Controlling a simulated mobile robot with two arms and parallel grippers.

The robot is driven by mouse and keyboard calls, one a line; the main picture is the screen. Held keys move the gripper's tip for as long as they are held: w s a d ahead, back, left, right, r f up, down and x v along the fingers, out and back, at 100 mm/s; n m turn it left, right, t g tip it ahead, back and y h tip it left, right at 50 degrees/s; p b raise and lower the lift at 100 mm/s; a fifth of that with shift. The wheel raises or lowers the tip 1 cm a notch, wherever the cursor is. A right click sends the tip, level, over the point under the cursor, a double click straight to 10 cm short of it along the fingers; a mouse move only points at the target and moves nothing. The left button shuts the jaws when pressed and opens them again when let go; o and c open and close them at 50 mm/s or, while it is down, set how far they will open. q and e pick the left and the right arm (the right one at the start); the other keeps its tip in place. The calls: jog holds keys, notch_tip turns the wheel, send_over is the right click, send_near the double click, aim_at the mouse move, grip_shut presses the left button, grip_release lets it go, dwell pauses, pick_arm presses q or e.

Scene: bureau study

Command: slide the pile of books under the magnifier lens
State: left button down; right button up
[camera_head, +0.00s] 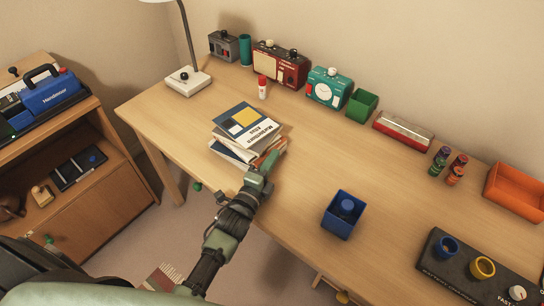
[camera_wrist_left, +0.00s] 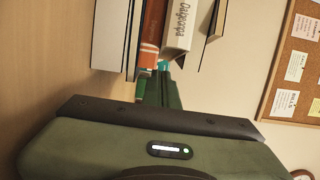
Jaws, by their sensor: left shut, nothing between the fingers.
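The pile of books (camera_head: 240,133) lies on the left half of the desk, its books unevenly stacked. A white, blue and yellow cover is on top and an orange book shows low at the right. My left gripper (camera_head: 277,158) is shut and empty at the pile's right side. In the left wrist view its green fingertips (camera_wrist_left: 158,82) are close to the orange spine (camera_wrist_left: 152,28) and a white spine (camera_wrist_left: 184,24); I cannot tell whether they touch. A white-based stand (camera_head: 188,83) with a grey arm, probably the magnifier, stands behind the pile; its head is mostly cut off. My right gripper is out of view.
A red-and-white glue stick (camera_head: 262,87) stands behind the pile. A blue box (camera_head: 343,214) stands right of my arm. Bare desk (camera_head: 180,122) lies between the pile and the stand.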

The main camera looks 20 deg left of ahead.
aim_at(241, 139)
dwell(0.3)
pick_arm(q)
jog(key=shift+w+a, duration=0.15)
jog(key=shift+a, duration=0.15)
jog(key=w+a, duration=0.1)
jog(key=a, duration=0.2)
jog(key=w+a+b, duration=0.1)
jog(key=a, duration=0.3)
jog(key=w+a, duration=0.2)
jog(key=a, duration=0.2)
jog(key=shift+f, duration=0.15)
jog(key=w+a+b, duration=0.1)
jog(key=a, duration=0.2)
jog(key=w+a+b, duration=0.2)
jog(key=a, duration=0.2)
jog(key=w+a+b, duration=0.1)
jog(key=a, duration=0.3)
jog(key=shift+w+a, duration=0.2)
jog(key=shift+a, duration=0.05)
jog(key=shift+r, duration=0.2)
jog(key=shift+f, duration=0.1)
